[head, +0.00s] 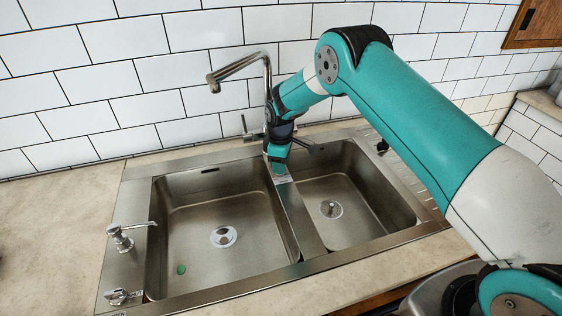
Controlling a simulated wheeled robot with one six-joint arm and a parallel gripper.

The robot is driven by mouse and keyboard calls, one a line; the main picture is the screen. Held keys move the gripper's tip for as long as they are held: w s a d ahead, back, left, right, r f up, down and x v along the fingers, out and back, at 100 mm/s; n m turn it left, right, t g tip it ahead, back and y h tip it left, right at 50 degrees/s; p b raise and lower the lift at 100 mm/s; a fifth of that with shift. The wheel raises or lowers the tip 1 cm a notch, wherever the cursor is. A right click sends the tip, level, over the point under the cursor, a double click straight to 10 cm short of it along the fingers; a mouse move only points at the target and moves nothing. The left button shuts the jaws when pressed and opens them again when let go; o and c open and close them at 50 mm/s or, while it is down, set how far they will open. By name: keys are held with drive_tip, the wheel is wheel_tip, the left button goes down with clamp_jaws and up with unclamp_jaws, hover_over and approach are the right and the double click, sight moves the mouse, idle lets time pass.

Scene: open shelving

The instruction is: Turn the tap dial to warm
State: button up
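The chrome tap (240,68) stands behind the double sink, with its spout reaching to the left. Its lower body is partly hidden behind my arm. A thin handle (245,127) shows left of the tap base, and a dark lever (306,146) shows to the right of my gripper. I cannot tell which part is the dial or what its setting is. My gripper (278,166) points down at the tap base, above the back end of the sink divider. Its fingers are small and seen partly from behind, so I cannot tell whether they are open or touching the tap.
A soap dispenser (122,238) and a low chrome fitting (118,296) stand on the left rim. A white tiled wall (130,105) rises close behind.

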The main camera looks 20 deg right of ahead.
drive_tip(key=shift+f, duration=0.25)
clamp_jaws()
